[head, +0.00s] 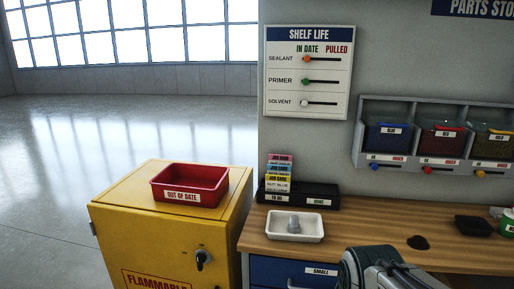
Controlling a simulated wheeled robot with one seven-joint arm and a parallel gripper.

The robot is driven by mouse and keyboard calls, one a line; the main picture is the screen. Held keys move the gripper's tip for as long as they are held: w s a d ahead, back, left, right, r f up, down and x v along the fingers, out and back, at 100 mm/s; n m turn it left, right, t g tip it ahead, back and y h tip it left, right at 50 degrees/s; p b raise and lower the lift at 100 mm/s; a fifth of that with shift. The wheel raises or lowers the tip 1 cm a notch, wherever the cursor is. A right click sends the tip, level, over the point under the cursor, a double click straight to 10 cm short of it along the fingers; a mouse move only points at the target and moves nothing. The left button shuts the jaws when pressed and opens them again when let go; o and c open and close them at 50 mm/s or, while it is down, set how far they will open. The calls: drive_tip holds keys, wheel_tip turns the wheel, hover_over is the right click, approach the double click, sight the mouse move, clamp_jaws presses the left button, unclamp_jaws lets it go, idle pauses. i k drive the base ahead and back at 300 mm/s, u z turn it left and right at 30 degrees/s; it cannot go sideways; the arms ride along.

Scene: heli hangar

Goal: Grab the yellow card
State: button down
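The yellow card (278,178) stands in a stepped row of job cards in the "TO DO" side of a black holder (318,197) at the left back of the wooden bench. A pink card and a light blue card rise behind it. A white card (277,187) stands in front and covers its lower part, so mainly its upper strip shows. Part of my arm shows at the bottom edge, right of the middle, apart from the cards. I cannot make out my gripper's fingers.
A white tray (315,237) with a grey piece sits in front of the holder. A yellow flammables cabinet (128,228) with a red "OUT OF DATE" bin (160,191) stands left. Bins (357,134) hang right. A black item (418,242) lies on the bench (370,225).

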sight(278, 184)
drive_tip(key=u, duration=0.25)
drive_tip(key=i, duration=1.3)
drive_tip(key=z, duration=0.25)
